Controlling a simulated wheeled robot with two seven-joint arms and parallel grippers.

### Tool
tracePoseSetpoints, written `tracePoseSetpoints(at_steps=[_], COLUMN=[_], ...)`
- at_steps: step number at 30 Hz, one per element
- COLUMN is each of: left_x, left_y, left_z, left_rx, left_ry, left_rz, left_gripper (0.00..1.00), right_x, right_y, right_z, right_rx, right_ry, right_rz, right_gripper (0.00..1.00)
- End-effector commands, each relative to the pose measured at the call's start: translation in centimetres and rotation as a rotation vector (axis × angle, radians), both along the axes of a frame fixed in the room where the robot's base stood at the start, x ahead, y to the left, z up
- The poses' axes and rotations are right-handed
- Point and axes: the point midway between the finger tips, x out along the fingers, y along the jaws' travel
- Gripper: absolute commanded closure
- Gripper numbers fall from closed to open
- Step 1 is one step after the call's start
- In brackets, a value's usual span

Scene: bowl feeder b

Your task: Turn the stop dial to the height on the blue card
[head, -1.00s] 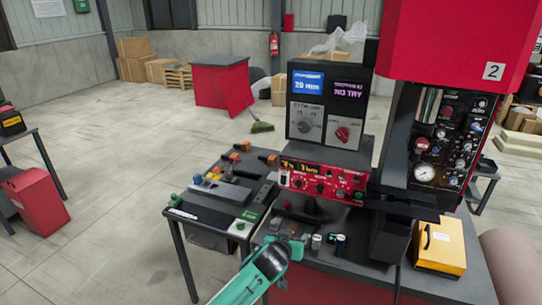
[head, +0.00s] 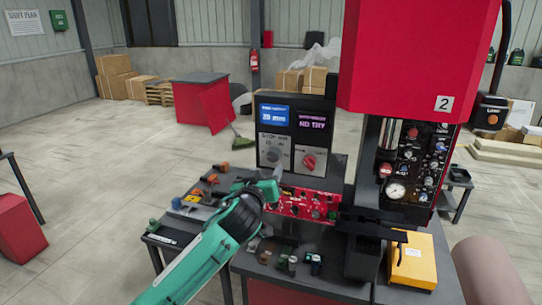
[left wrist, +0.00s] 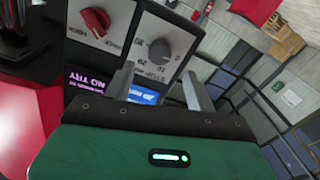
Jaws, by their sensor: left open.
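The stop dial (head: 273,153) is a round grey knob on a pale plate, on the front of a dark panel. The blue card (head: 274,114) is above it and seems to read 20 mm. My left gripper (head: 272,178) is just below and in front of the dial, open and empty. In the left wrist view the dial (left wrist: 159,51) shows beyond the gap between the open fingers (left wrist: 159,78), apparently apart from them. Its pointer setting is too blurred to read. The blue card (left wrist: 144,95) is partly hidden behind the fingers. My right gripper is not in view.
A red control box (head: 318,205) stands below the panel. The red press (head: 420,60) rises at right. A yellow box (head: 413,263) is on the bench.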

Motion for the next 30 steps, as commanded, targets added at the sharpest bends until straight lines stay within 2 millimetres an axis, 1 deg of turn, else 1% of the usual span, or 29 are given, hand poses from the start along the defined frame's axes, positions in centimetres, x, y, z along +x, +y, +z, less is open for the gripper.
tracePoseSetpoints(at_steps=[1, 6, 13, 19, 28, 29, 30], left_x=[0.8, 3.3, 5.8, 6.7, 6.9, 6.9, 6.9], left_y=[-0.2, -0.9, -1.5, -1.8, -1.8, -1.8, -1.8], left_z=[0.4, 0.4, 0.2, 0.0, -0.1, -0.1, -0.1], left_rx=[0.003, 0.002, 0.002, 0.001, 0.0, 0.0, 0.0], left_ry=[0.001, 0.001, 0.0, 0.001, 0.0, 0.0, 0.0], left_rz=[0.002, 0.001, 0.002, 0.0, 0.0, 0.0, 0.0], left_gripper=[0.44, 0.44, 0.44, 0.44, 0.44, 0.46, 0.54], right_x=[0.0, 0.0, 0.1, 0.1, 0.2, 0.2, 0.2], right_y=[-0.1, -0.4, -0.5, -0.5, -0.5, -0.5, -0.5], right_z=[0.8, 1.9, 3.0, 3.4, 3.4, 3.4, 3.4], right_rx=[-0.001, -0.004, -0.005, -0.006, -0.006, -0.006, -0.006], right_ry=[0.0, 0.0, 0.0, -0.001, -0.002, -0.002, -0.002], right_rz=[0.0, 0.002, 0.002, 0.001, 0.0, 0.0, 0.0], right_gripper=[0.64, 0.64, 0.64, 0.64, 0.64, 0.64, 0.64])
